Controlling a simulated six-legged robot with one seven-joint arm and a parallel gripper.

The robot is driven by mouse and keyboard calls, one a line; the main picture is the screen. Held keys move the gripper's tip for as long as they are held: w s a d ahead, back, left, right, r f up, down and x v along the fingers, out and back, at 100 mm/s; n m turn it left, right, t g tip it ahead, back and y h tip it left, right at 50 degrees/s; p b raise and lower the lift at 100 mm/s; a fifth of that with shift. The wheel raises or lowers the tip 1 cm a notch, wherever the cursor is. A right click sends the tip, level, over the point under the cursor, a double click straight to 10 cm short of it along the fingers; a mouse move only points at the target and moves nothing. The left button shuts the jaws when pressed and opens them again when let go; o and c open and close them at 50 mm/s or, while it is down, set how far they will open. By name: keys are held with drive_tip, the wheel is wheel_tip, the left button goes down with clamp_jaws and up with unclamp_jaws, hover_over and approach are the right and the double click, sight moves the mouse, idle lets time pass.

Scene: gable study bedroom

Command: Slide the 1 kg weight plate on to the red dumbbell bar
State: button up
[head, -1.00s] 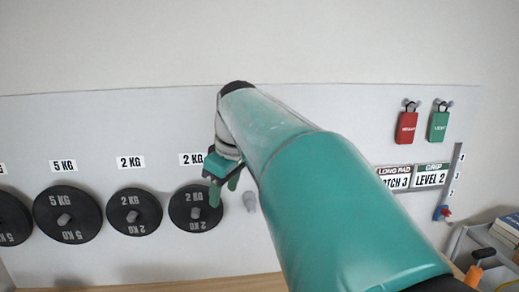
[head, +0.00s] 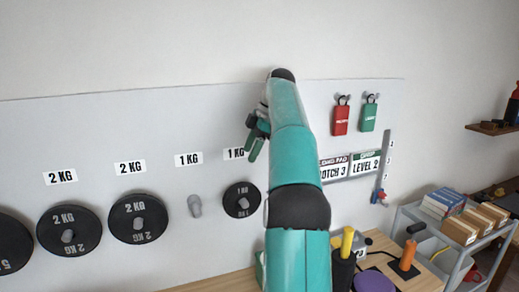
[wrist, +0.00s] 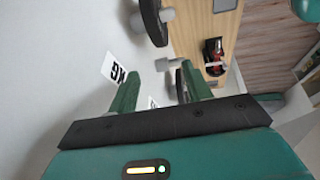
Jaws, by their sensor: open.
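A small black 1 KG plate (head: 242,200) hangs on a peg of the pale wall board. My gripper (head: 253,138) is open and empty, above this plate near the right 1 KG label. In the wrist view the two green fingers of my gripper (wrist: 158,76) are apart, with a grey peg end beyond them. One dark plate (wrist: 153,22) hangs past the fingertips, and another (wrist: 181,86) is partly hidden by the right finger; I cannot read their weights. A small red and black object (wrist: 213,55) stands on the wooden top; I cannot tell whether it is the dumbbell bar.
An empty peg (head: 195,206) sits left of the 1 KG plate. Larger 2 KG plates (head: 138,217) hang farther left. Red (head: 340,119) and green (head: 368,117) tags hang to the right. The wooden top (head: 225,282) holds several items; a grey cart (head: 448,232) stands at right.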

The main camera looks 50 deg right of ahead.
sight(242, 184)
drive_tip(key=shift+n, duration=0.3)
drive_tip(key=x, duration=0.4)
drive_tip(key=d+x, duration=0.1)
drive_tip(key=x, duration=0.4)
drive_tip(key=s+x, duration=0.1)
drive_tip(key=x, duration=0.3)
drive_tip(key=shift+w+d+f, duration=0.1)
drive_tip(key=shift+d+f, duration=0.25)
drive_tip(key=shift+f, duration=0.15)
drive_tip(key=shift+c, duration=0.4)
clamp_jaws()
